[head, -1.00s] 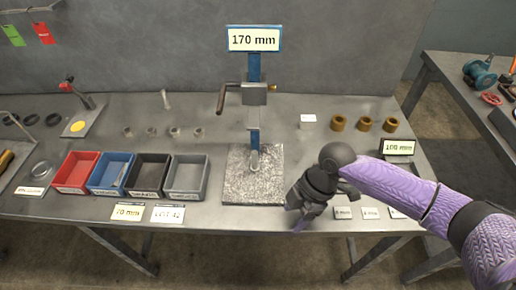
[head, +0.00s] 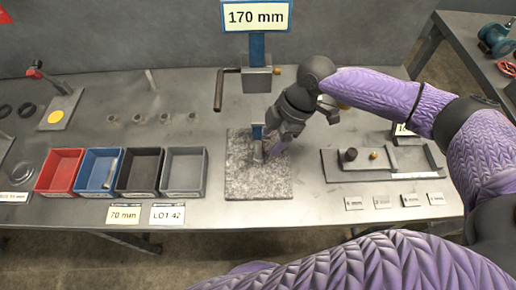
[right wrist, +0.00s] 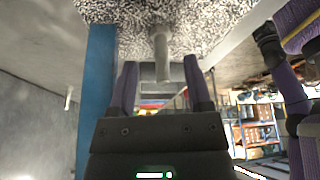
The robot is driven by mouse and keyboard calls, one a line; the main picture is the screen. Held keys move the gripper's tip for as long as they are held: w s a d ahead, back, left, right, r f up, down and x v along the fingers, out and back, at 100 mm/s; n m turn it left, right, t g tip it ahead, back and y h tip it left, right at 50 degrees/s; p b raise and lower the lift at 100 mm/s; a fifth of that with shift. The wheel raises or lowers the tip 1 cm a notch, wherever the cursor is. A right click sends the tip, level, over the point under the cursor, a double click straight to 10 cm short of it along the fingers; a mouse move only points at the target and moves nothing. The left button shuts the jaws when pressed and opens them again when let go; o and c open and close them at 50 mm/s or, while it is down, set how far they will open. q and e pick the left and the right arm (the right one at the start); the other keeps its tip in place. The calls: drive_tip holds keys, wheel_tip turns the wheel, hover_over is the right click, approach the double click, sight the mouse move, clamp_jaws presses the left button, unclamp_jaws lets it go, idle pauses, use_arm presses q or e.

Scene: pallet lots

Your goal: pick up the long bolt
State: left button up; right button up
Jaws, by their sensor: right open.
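A grey metal bolt (head: 257,155) stands on the speckled granite plate (head: 240,182), in front of the blue post of the gauge stand; my right gripper partly hides it in the head view. In the right wrist view the bolt (right wrist: 161,48) rises from the plate, its wider end at the plate, and its shaft lies between my fingers. My right gripper (head: 270,150) is open around the bolt, with a gap visible on both sides; it also shows in the right wrist view (right wrist: 161,68). My left gripper is out of view.
Red, blue, black and grey bins (head: 183,190) stand left of the plate; a small grey piece lies in the blue one. The blue gauge post (right wrist: 96,95) stands close beside my right gripper. A low grey fixture (head: 350,175) lies to the right. Labels line the front edge.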

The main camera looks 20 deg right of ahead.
sight(257, 148)
drive_tip(key=a, duration=0.2)
drive_tip(key=shift+a, duration=0.35)
drive_tip(key=b+x, duration=0.1)
drive_tip(key=x, duration=0.2)
drive_tip(key=shift+d+f, duration=0.1)
clamp_jaws()
